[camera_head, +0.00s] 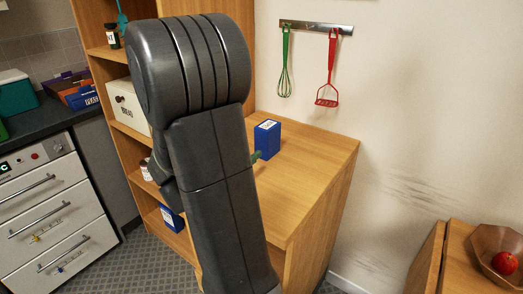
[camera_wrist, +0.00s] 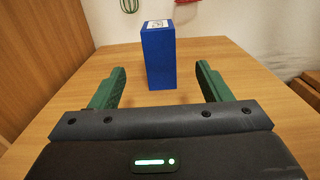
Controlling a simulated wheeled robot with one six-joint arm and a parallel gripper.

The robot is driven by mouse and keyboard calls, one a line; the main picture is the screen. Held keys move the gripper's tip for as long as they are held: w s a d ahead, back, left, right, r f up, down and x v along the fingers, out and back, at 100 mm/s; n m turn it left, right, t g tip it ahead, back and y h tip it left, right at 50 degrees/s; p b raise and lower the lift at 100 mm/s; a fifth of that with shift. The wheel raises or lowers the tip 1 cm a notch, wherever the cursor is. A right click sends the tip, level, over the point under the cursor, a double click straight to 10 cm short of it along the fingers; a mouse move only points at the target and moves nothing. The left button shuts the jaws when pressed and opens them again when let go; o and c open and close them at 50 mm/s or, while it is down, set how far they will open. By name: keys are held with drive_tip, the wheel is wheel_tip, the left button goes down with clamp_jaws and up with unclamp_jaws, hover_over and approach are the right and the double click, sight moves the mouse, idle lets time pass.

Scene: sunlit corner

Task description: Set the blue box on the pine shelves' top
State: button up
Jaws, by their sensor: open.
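A blue box (camera_head: 267,139) with a white label on top stands upright on the light wooden top (camera_head: 318,150) of the low pine unit. In the wrist view the blue box (camera_wrist: 158,58) stands ahead of my gripper (camera_wrist: 160,72), roughly centred between its two green fingers. The fingers are open, with clear gaps to the box on both sides; the box appears at or just beyond the fingertips. In the head view my arm hides most of the gripper; only a green fingertip shows beside the box.
A tall wooden shelf unit (camera_head: 88,35) on the left holds a white bread bin (camera_head: 125,102), jars and another blue box (camera_head: 172,218) low down. A green whisk (camera_head: 285,75) and red masher (camera_head: 328,80) hang on the wall. The low top right of the box is clear.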

sight(261, 139)
drive_tip(key=shift+s+a+f+b, duration=0.2)
drive_tip(key=shift+f+b, duration=0.2)
drive_tip(key=shift+r, duration=0.1)
drive_tip(key=p+x, duration=0.1)
drive_tip(key=x, duration=0.7)
drive_tip(key=shift+w+d+r, duration=0.1)
drive_tip(key=shift+w, duration=0.1)
drive_tip(key=shift+p+x, duration=1.1)
drive_tip(key=shift+x, duration=1.6)
drive_tip(key=shift+r, duration=0.25)
drive_tip(key=c, duration=1.3)
drive_tip(key=shift+o, duration=0.2)
